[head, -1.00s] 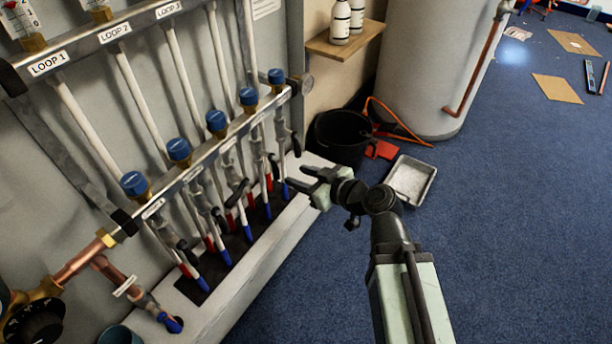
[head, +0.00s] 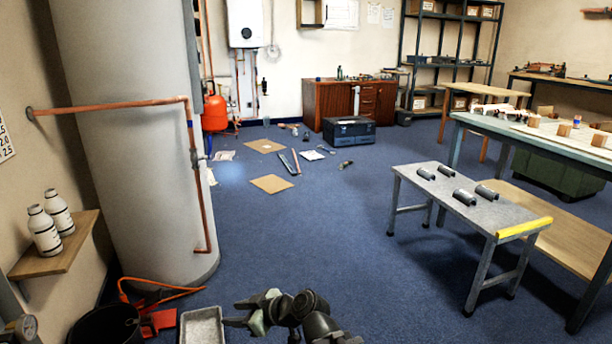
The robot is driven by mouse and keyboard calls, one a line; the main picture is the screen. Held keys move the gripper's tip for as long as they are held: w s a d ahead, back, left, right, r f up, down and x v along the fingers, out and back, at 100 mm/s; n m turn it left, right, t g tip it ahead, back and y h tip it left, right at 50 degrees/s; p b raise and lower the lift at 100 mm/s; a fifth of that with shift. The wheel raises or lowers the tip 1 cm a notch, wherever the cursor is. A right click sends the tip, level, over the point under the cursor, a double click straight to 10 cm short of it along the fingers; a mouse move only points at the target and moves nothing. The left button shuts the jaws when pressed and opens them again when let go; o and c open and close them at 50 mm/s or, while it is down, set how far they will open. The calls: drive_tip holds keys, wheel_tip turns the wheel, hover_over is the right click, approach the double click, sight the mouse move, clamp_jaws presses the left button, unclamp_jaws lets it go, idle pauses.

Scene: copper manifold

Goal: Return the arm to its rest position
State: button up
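My gripper (head: 240,314) shows at the bottom of the head view, left of centre. Its jaws point left and stand apart with nothing seen between them. My arm (head: 300,310) runs from it to the bottom edge, where the rest of it is cut off. The gripper appears over the blue carpet, beside the grey tray in the picture. The copper manifold is out of view, apart from what may be a gauge (head: 28,327) at the lower left edge.
A grey tray (head: 188,318), a black bucket (head: 95,328) and a tall cylinder (head: 135,180) stand at left. A low grey table (head: 420,187) with several dark cylinders stands at right. Cardboard sheets (head: 271,184) lie on the floor. The carpet in the middle is mostly clear.

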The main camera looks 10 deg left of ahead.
drive_tip(key=w+d+f+m+t+h+p, duration=0.1)
drive_tip(key=w+d+m+h+p, duration=0.3)
drive_tip(key=d, duration=1)
drive_tip(key=w+d+f+m+t+h, duration=0.15)
drive_tip(key=w+d, duration=0.55)
drive_tip(key=d, duration=0.7)
drive_tip(key=s+d+f+m+g+h, duration=0.1)
drive_tip(key=s+d+m+g+h, duration=0.15)
drive_tip(key=d, duration=0.45)
drive_tip(key=s+d+f+m+g+h+p, duration=0.1)
drive_tip(key=s+d+m+h, duration=0.1)
drive_tip(key=d+m, duration=0.3)
drive_tip(key=s+d+f+m+g+h, duration=0.1)
drive_tip(key=s+d+m+h, duration=0.15)
drive_tip(key=d, duration=0.55)
wheel_tip(320, 180, up, 38)
drive_tip(key=p, duration=3.8)
drive_tip(key=shift+s+f+m+g+y, duration=0.15)
drive_tip(key=shift+s+m+g+y, duration=0.2)
drive_tip(key=shift+m+y, duration=0.1)
drive_tip(key=shift+a+f, duration=0.1)
